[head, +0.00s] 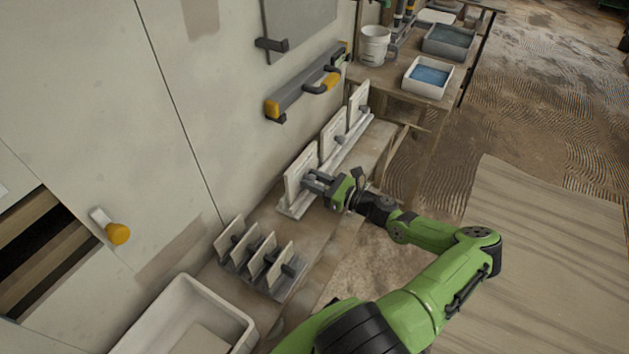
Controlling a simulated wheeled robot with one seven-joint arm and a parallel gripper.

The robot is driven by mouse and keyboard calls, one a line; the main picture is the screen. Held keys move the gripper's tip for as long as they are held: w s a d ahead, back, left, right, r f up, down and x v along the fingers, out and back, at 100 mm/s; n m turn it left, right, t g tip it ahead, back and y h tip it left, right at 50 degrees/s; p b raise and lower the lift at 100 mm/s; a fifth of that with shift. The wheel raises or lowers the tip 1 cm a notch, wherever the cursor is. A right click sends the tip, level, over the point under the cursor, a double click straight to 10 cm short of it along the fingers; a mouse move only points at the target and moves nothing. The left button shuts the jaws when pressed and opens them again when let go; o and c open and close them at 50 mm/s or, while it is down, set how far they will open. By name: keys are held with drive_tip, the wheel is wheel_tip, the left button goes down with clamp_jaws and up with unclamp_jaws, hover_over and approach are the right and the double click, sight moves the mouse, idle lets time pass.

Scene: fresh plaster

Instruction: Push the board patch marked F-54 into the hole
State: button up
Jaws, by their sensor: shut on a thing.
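My gripper (316,183) is at the wall-side bench, at the front of a pale board patch (298,172). It is shut on this patch, seemingly by a grip on its front, which the fingers hide. The patch stands upright at the near end of a long light rack (353,143). Two more upright pale patches (333,135) and (358,103) with grey knobs stand farther along it. I cannot read any marking, so I cannot tell which patch is F-54. The hole (38,240) is a dark opening in the wall at far left, with wooden strips showing inside.
A grey rack (283,288) holds several smaller upright pieces nearer me. A white tub (180,310) is at the bottom. A yellow-knobbed fitting (117,233) sticks out beside the hole. A long yellow-ended tool (305,85) hangs on the wall. A bucket (374,46) and water tray (428,77) stand beyond.

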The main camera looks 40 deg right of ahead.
drive_tip(key=shift+r+p, duration=2.25)
drive_tip(key=shift+r, duration=0.15)
drive_tip(key=shift+f, duration=0.1)
approach(304, 165)
drive_tip(key=shift+w+a, duration=0.25)
